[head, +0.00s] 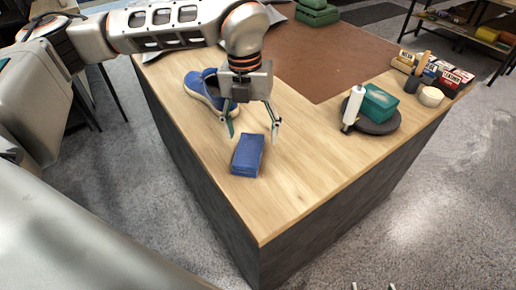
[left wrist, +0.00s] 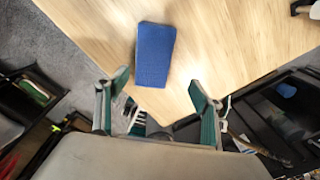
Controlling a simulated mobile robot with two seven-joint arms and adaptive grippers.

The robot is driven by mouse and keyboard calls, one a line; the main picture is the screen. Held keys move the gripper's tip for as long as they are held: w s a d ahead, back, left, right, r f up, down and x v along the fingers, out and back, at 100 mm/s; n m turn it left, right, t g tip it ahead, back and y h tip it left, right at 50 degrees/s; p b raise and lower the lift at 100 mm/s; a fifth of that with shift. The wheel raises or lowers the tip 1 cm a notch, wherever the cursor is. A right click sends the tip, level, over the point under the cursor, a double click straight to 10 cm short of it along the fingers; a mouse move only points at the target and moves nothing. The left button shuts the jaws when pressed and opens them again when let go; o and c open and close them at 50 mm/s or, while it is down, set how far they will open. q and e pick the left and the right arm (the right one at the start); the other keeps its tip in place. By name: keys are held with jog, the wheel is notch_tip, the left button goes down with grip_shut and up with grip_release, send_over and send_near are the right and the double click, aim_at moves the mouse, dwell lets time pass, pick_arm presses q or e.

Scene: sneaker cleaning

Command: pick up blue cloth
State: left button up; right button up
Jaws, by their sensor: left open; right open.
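The blue cloth (head: 248,155) is a folded, flat block lying on the wooden tabletop near the table's corner. It also shows in the left wrist view (left wrist: 155,54), beyond the fingertips. My left gripper (head: 252,137) is open and empty, its fingers pointing down and spread above the table, just behind the cloth in the head view. The cloth is not between the fingers. Only two small tips of my right gripper (head: 373,287) show at the bottom edge of the head view, apart from each other, off the table.
A blue sneaker (head: 200,88) stands behind and left of my left gripper. Small boxes (head: 455,78) stand at the right corner. The wood around the cloth is clear.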

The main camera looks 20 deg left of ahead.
aim_at(249, 149)
pick_arm(q)
jog(key=shift+w+a+y, duration=0.15)
jog(key=shift+a+y, duration=0.15)
jog(key=shift+a, duration=0.25)
jog(key=shift+a+f, duration=0.15)
notch_tip(249, 149, down, 2)
jog(key=shift+f, duration=0.25)
notch_tip(249, 149, down, 5)
jog(key=shift+r+p, duration=0.1)
jog(key=shift+p, duration=0.45)
jog(key=shift+w, duration=0.1)
jog(key=c, duration=1.3)
